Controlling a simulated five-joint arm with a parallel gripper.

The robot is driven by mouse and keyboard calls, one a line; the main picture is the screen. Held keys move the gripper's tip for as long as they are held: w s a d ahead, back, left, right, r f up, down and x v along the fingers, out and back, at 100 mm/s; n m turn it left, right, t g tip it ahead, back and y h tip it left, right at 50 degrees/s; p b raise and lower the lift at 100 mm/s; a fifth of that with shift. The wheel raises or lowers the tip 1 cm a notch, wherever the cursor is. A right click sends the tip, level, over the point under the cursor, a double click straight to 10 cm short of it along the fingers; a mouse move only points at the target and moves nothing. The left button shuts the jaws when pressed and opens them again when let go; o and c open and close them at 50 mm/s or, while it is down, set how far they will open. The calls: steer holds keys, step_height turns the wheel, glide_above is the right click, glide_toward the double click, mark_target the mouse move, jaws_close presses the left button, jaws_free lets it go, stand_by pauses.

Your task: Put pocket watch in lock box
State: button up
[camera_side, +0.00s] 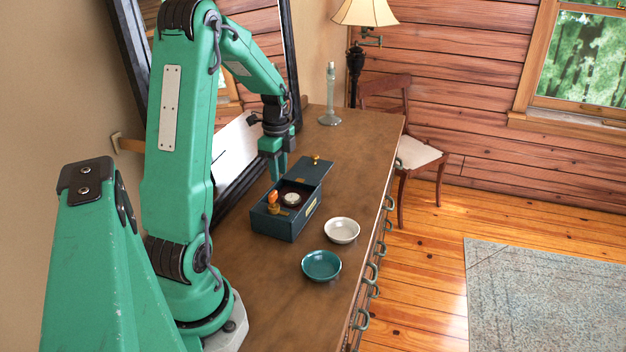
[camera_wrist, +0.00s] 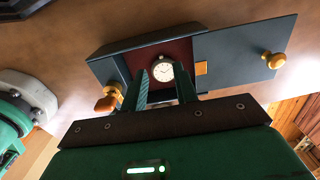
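The lock box (camera_side: 283,224) is a dark teal box on the wooden dresser top, with its lid (camera_side: 316,171) open. The round, pale-faced pocket watch (camera_side: 291,198) lies inside it on a dark red lining. In the wrist view the watch (camera_wrist: 163,72) shows between my gripper's fingertips (camera_wrist: 163,84), and the box (camera_wrist: 121,63) and open lid (camera_wrist: 235,52) show around it. My gripper (camera_side: 273,167) is above the far part of the box in the side view. Its fingers are apart and hold nothing; the watch appears clear of them.
An orange knob-like piece (camera_side: 272,197) stands at the box's left. A white bowl (camera_side: 342,231) and a teal bowl (camera_side: 321,265) stand in front on the dresser (camera_side: 366,150). A glass candlestick (camera_side: 330,100) stands at the back. A mirror (camera_side: 256,25) leans along the left.

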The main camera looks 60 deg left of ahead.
steer(key=shift+r, duration=2.7)
steer(key=w+d+r+n+t+y, duration=0.15)
steer(key=d+r, duration=0.25)
steer(key=d, duration=0.4)
steer(key=d+r+n+t+h, duration=0.1)
steer(key=d+r+n, duration=0.2)
steer(key=d, duration=0.4)
steer(key=s+d+r+n+t, duration=0.1)
steer(key=s+d+n, duration=0.1)
steer(key=d, duration=0.5)
steer(key=s+d+n+t, duration=0.2)
steer(key=s+d+n, duration=0.1)
steer(key=s+d, duration=0.2)
steer(key=shift+s+d+r, duration=0.2)
steer(key=shift+d+r, duration=0.2)
steer(key=shift+d, duration=0.8)
steer(key=shift+n, duration=0.25)
